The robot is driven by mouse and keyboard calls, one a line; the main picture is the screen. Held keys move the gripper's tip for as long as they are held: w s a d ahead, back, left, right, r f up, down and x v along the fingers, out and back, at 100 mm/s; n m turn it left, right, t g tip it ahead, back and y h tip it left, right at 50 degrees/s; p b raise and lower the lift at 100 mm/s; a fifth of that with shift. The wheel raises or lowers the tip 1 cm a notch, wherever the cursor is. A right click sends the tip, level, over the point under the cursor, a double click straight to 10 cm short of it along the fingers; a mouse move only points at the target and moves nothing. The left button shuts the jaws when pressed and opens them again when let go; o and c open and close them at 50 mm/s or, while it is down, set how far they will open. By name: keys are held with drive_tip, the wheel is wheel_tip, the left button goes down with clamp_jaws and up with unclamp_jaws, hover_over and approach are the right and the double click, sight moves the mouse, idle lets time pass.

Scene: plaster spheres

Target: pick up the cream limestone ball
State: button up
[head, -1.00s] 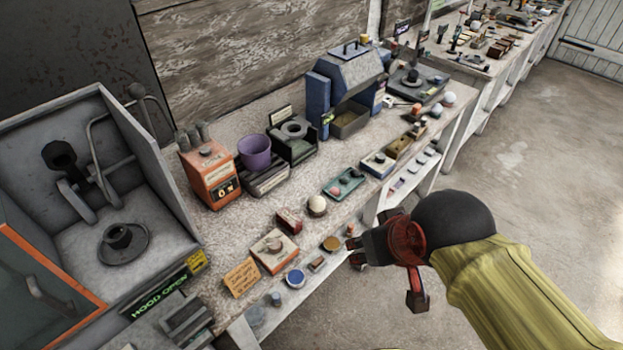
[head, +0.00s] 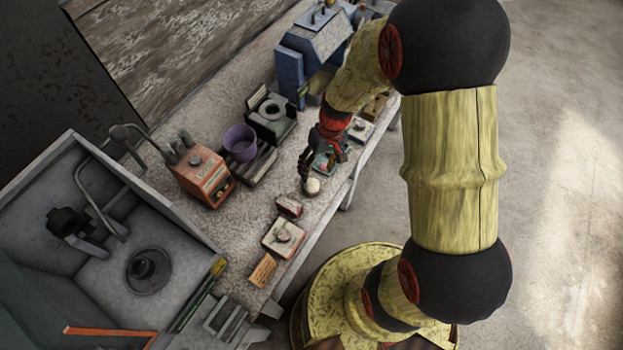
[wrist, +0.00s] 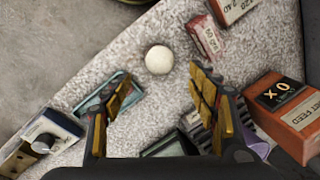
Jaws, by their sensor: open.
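The cream limestone ball (head: 312,186) is a pale round ball near the front edge of the stone-topped bench. In the wrist view the ball (wrist: 159,59) lies just beyond my fingertips, roughly centred between them, with nothing touching it. My gripper (wrist: 162,84) is open and empty, its yellow-padded fingers spread wide. In the head view my gripper (head: 322,165) is low over the bench, just behind the ball.
A red box (wrist: 206,38) stands close to the ball. A green tray (wrist: 98,101) lies partly behind one finger. An orange machine (wrist: 286,110), a purple pot (head: 240,143) and a blue machine (head: 315,48) stand farther back. The bench edge is close in front.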

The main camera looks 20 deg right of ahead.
sight(313, 181)
drive_tip(key=f, duration=0.2)
drive_tip(key=a+f+b, duration=0.1)
drive_tip(key=f, duration=0.4)
drive_tip(key=shift+s+a+f, duration=0.1)
drive_tip(key=shift+a+f, duration=0.15)
drive_tip(key=shift+f, duration=0.15)
drive_tip(key=c, duration=0.3)
drive_tip(key=shift+r, duration=0.1)
drive_tip(key=c, duration=1)
